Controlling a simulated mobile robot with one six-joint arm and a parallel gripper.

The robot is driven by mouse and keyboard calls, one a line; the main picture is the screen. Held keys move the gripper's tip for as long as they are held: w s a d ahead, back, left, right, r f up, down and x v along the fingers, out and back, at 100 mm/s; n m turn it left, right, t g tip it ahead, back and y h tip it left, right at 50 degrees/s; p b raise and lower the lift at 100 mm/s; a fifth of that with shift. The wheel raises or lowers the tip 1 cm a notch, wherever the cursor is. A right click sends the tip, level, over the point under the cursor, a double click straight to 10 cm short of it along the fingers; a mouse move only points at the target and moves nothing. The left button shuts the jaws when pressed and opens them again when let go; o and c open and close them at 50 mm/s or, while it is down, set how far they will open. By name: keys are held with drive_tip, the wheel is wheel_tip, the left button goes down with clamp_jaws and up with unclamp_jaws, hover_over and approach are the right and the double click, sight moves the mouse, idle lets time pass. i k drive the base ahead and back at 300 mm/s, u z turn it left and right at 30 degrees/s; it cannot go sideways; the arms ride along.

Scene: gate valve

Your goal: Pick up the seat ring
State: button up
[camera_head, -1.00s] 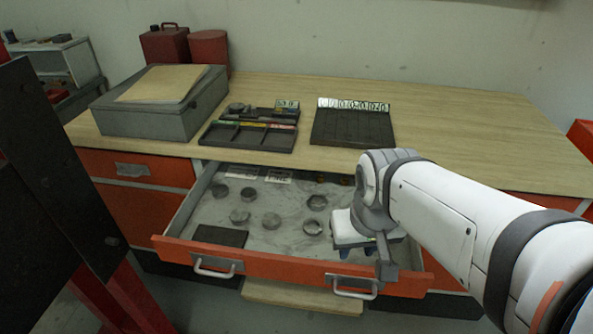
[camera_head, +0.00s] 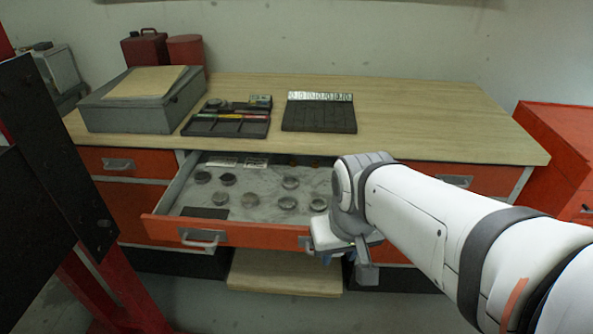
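Several small round metal rings lie spread over the floor of the open drawer (camera_head: 262,212). One ring (camera_head: 290,183) is near the middle, another (camera_head: 288,203) is in front of it, and another (camera_head: 319,204) is close to my gripper. They are too small to tell which is the seat ring. My gripper (camera_head: 340,258) is at the drawer's front right, overlapping its orange front panel in the picture. Its fingers are mostly hidden behind its own body, so I cannot tell whether they are open or hold anything.
The wooden bench top (camera_head: 400,110) carries a grey box (camera_head: 135,110), a dark compartment tray (camera_head: 228,125) and a slotted black holder (camera_head: 318,118). A dark post (camera_head: 70,150) stands at the left. A red cabinet (camera_head: 560,135) stands at the right. The bench top's right part is clear.

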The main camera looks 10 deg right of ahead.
sight(292, 206)
drive_tip(key=k, duration=0.85)
drive_tip(key=z, duration=0.35)
drive_tip(key=i, duration=0.85)
drive_tip(key=u, duration=0.25)
drive_tip(key=k, duration=0.4)
drive_tip(key=u, duration=0.3)
drive_tip(key=i, duration=1.15)
drive_tip(key=u, duration=0.4)
